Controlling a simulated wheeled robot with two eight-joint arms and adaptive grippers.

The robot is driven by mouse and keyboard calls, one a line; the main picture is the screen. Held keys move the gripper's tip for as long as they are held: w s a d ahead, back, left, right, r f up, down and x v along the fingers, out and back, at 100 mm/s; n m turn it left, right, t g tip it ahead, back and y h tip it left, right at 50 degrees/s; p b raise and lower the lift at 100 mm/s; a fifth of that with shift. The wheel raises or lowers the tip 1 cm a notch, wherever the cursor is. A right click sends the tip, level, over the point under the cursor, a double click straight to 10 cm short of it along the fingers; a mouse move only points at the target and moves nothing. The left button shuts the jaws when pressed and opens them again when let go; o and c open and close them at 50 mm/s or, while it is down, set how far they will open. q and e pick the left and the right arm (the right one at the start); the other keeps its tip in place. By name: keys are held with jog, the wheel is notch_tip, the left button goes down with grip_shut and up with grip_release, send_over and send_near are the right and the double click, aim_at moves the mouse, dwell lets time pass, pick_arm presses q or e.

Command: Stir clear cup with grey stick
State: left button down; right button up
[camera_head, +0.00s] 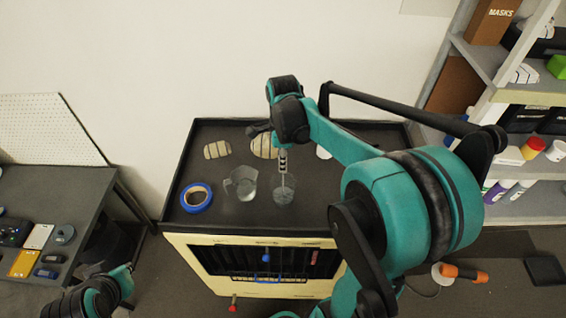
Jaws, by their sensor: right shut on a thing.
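The clear cup (284,192) stands upright on the dark cart top. The grey stick (283,160) hangs down from my right gripper (281,142), which is shut on its upper end. The stick is about upright and its lower end reaches into the clear cup; exactly where the tip ends inside is hard to tell. My right gripper is above and behind the cup. Part of my left arm shows at the bottom left, but its gripper is not visible.
A clear pitcher (242,184) stands just left of the cup. A blue tape roll (196,198) lies at the cart's left. Pale striped pieces (217,150) lie behind. The cart top (225,215) has a raised rim. Shelves (480,55) stand at the right.

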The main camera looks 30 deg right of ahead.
jog(key=shift+r+p, duration=2.45)
jog(key=shift+r, duration=1.2)
notch_tip(320, 180, up, 5)
jog(key=p, duration=0.3)
jog(key=shift+p, duration=0.4)
jog(key=shift+f, duration=0.1)
